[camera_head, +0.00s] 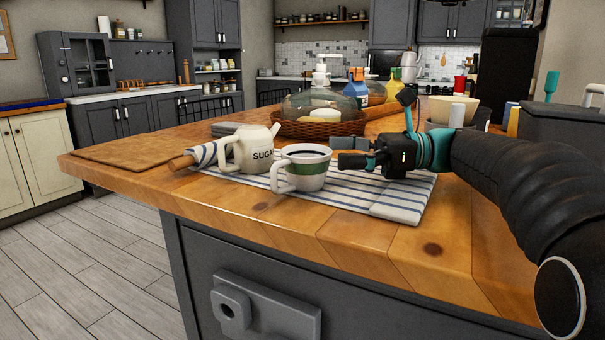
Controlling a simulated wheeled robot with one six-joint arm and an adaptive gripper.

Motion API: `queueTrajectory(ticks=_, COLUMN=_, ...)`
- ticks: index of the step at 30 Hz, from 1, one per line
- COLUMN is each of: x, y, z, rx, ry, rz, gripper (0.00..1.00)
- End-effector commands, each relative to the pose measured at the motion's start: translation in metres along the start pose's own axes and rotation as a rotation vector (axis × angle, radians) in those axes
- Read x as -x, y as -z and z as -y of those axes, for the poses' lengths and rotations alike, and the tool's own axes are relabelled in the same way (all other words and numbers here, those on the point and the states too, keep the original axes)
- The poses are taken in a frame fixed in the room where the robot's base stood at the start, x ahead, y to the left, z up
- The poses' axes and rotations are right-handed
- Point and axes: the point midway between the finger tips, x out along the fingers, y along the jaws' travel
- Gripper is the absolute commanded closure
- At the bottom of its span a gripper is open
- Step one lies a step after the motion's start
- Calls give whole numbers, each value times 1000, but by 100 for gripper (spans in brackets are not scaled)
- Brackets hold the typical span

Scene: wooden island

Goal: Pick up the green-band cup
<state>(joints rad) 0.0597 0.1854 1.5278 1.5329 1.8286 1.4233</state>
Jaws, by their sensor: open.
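The green-band cup (303,168) is white with a green band around its middle and a dark inside. It stands upright on a striped cloth (385,193) on the wooden island, with its handle to the left. My gripper (352,158) is open and empty, just to the right of the cup at about rim height. Its fingers point left toward the cup. I cannot tell whether a fingertip touches the cup.
A white sugar jug (250,148) stands close behind the cup to the left. A rolling pin (182,162) and a wooden board (125,150) lie further left. A wicker basket with a glass dome (318,105) stands behind. The island's front edge (300,222) is clear.

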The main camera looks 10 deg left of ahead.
Motion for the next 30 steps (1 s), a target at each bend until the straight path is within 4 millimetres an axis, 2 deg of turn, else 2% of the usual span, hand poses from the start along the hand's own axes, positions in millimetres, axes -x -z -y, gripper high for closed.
queueTrajectory(ticks=12, x=-54, y=0, z=0, rx=0, ry=-1, rz=1, gripper=0)
queueTrajectory(ticks=23, x=-61, y=0, z=0, rx=0, ry=1, rz=1, gripper=0)
queueTrajectory(ticks=29, x=-61, y=0, z=0, rx=0, ry=1, rz=0, gripper=50)
queueTrajectory(ticks=30, x=-61, y=0, z=0, rx=0, ry=1, rz=0, gripper=51)
